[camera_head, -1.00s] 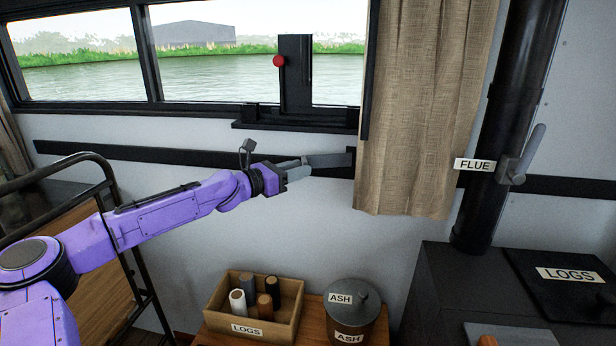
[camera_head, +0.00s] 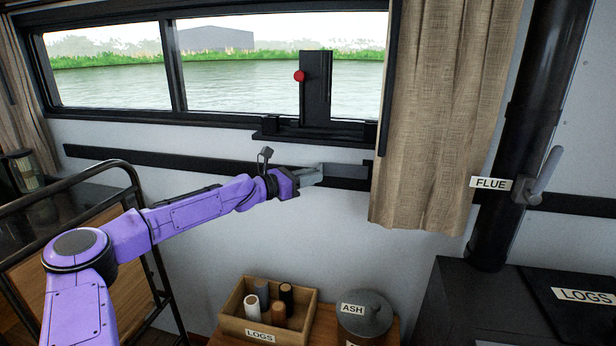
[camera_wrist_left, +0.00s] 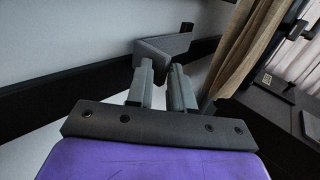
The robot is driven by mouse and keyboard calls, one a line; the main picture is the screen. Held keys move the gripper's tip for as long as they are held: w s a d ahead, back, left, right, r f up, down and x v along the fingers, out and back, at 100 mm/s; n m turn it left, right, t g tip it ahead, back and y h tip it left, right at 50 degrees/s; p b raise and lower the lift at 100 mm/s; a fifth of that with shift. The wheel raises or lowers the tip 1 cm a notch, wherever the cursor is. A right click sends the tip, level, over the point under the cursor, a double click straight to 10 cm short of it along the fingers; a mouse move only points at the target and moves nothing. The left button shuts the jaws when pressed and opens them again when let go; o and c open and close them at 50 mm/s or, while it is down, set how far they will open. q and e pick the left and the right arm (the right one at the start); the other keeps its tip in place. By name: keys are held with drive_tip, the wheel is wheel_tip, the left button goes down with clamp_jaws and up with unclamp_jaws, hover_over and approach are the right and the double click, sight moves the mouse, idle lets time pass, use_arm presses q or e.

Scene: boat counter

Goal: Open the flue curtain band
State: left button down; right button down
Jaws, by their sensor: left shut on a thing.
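The flue curtain band appears to be a grey flat piece (camera_head: 345,170) beside the left edge of the beige curtain (camera_head: 430,120), against the dark wall rail. It also shows as a bent grey plate in the left wrist view (camera_wrist_left: 165,45). My left gripper (camera_head: 318,174) is shut on its left end; its fingers (camera_wrist_left: 162,68) point at the plate in the left wrist view. The curtain hangs to the right of the band, and the band's right end meets a dark bracket at the curtain edge. My right gripper is not in view.
A black flue pipe (camera_head: 520,130) with a FLUE label and grey handle (camera_head: 543,172) stands right of the curtain. Below are a log box (camera_head: 236,325), an ASH lidded pot (camera_head: 365,312) and a dark stove top (camera_head: 470,300). A metal rail (camera_head: 80,180) stands left of my arm.

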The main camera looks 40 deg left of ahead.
use_arm(q)
drive_tip(key=c, duration=1.4)
unclamp_jaws()
drive_tip(key=shift+d+r, duration=0.1)
drive_tip(key=shift+r, duration=0.2)
drive_tip(key=o, duration=1.1)
drive_tip(key=shift+w+d+f, duration=0.2)
drive_tip(key=shift+w+f, duration=0.1)
drive_tip(key=shift+w, duration=0.3)
drive_tip(key=p+v, duration=0.8)
drive_tip(key=v, duration=0.3)
drive_tip(key=shift+s+a+f, duration=0.1)
drive_tip(key=shift+a, duration=0.1)
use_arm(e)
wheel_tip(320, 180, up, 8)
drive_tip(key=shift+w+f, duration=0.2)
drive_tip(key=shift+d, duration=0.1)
